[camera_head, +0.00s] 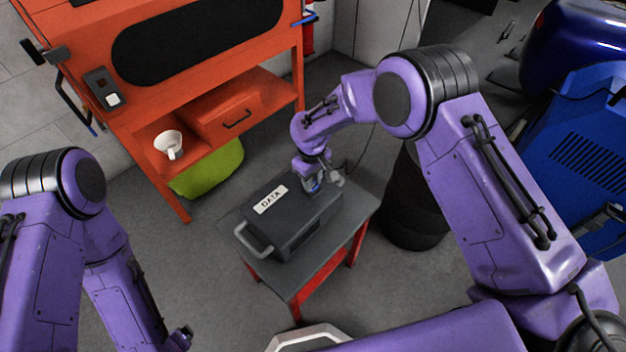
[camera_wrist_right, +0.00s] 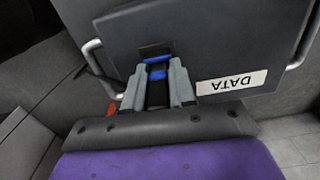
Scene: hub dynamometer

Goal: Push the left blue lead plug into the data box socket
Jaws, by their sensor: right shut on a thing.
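The dark grey data box (camera_head: 302,233) with its white DATA label stands on a small table. In the right wrist view its dark top face (camera_wrist_right: 225,45) fills the upper part. My right gripper (camera_head: 313,186) is over the top of the box near its far right end. In the right wrist view the gripper (camera_wrist_right: 156,78) is shut on a black and blue plug (camera_wrist_right: 157,60), whose front end is at a dark opening in the box. How deep the plug sits is hidden. My left gripper (camera_head: 181,338) is low at the left, away from the box; its fingers are unclear.
The small table (camera_head: 300,279) has a grey top and red legs. An orange bench (camera_head: 160,125) at the back left holds a white mug (camera_head: 168,143). A black tyre stack (camera_head: 412,215) stands right of the table. A blue machine (camera_head: 580,150) is at the far right.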

